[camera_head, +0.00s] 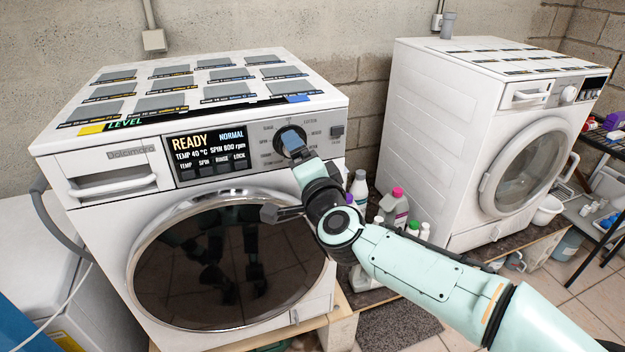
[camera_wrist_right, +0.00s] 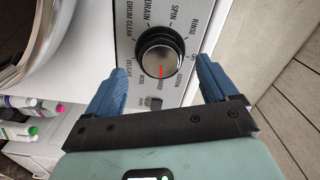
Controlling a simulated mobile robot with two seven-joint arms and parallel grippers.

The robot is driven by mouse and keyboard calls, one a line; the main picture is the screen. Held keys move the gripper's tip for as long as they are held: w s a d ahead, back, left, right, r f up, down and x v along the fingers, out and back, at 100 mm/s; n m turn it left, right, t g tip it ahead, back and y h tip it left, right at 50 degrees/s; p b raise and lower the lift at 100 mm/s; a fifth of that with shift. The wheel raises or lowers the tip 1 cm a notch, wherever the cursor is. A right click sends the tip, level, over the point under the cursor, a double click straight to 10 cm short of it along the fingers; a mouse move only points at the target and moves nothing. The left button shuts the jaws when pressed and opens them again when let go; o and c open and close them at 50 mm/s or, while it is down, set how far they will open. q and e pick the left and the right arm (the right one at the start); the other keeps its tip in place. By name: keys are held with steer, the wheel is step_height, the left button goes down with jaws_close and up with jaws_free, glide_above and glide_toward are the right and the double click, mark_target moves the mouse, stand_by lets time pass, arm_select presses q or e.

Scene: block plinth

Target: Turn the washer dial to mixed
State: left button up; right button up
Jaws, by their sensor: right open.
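The white washer (camera_head: 100,165) stands at the left in the head view. Its display (camera_head: 211,155) reads READY, NORMAL, TEMP 40 °C, SPIN 800 rpm. The dial (camera_head: 279,138) is right of the display, mostly covered by my right gripper (camera_head: 293,143). In the right wrist view the round dark dial (camera_wrist_right: 158,50) has a silver face and a red pointer mark. Printed labels ring it, among them DRUM CLEAN, DRAIN, SPIN and RINSE; several others are too small to read. My right gripper (camera_wrist_right: 164,70) is open, its blue fingers on either side of the dial, with visible gaps. My left gripper is not in view.
The washer's round dark door (camera_head: 215,265) bulges below the panel. Several bottles (camera_head: 393,205) stand between it and a second white machine (camera_head: 440,130) at the right. A small button (camera_head: 337,131) lies right of the dial. A wall stands behind.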

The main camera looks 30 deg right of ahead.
steer(key=v, duration=0.9)
steer(key=shift+s, duration=0.35)
steer(key=w+a+f+n+g+y+p, duration=0.1)
steer(key=w+f+n+g+p, duration=0.15)
steer(key=f, duration=0.65)
steer(key=w+a+f+n+g+y+p, duration=0.15)
steer(key=w+f, duration=0.25)
steer(key=f, duration=0.4)
step_height(320, 180, down, 18)
steer(key=s+a+n+g+y+p, duration=0.2)
steer(key=s+n+g, duration=0.1)
steer(key=g, duration=0.1)
steer(key=s+a+f+n+g+p, duration=0.25)
steer(key=s+f, duration=0.35)
steer(key=f, duration=0.4)
steer(key=s+a+f+n+g+y, duration=0.1)
steer(key=s+a+f+g, duration=0.1)
steer(key=s, duration=0.5)
steer(key=s+a+f+n+g+y+p, duration=0.1)
steer(key=s+a+f+g, duration=0.1)
steer(key=s+f, duration=0.3)
steer(key=s+a+f+n+g+y+p, duration=0.1)
steer(key=s+a+f+g, duration=0.2)
steer(key=s, duration=0.6)
steer(key=shift+s+f+g, duration=0.4)
steer(key=shift+f+g, duration=0.05)
steer(key=shift+f, duration=0.1)
